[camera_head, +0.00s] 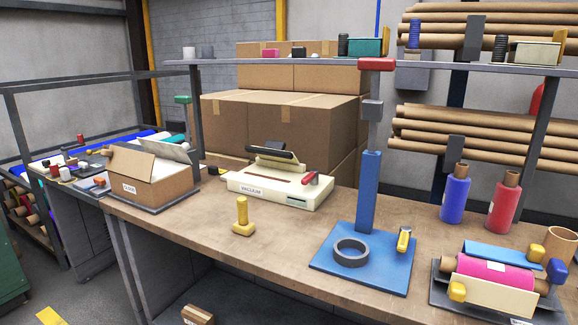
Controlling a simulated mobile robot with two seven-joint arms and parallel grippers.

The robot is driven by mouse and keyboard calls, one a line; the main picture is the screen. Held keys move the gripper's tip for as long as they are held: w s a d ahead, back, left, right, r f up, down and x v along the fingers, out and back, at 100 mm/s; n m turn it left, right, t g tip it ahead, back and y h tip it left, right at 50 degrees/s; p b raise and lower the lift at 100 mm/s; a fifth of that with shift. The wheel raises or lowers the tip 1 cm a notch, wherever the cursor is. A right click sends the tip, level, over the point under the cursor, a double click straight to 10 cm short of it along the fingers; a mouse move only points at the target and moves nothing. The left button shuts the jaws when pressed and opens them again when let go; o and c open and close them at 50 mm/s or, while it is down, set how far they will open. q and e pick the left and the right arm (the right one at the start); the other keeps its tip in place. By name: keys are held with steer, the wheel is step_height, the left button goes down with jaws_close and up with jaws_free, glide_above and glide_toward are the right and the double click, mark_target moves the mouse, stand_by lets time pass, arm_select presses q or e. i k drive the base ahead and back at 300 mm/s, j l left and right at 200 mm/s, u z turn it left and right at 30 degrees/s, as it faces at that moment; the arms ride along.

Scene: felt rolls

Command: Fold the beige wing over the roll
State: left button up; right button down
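A pink roll (495,269) on a brown core lies in a dark grey fixture (441,301) at the front right of the bench. A beige wing (492,296) stands along the roll's near side, tilted, and hides its lower front. It does not lie over the top of the roll. A blue wing (500,252) slopes along the far side. A yellow knob (457,292) sits at the beige wing's left end; another yellow knob (537,252) and a blue knob (556,271) are at the right. Neither of my grippers is in view.
A blue stand (368,195) with a grey ring (351,252) is left of the fixture. Blue (454,196) and red (504,203) rolls stand behind it. A vacuum machine (262,190), a yellow tool (243,217) and an open carton (155,183) are farther left. The front middle bench is clear.

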mark_target(461, 288)
steer(key=z, duration=1.35)
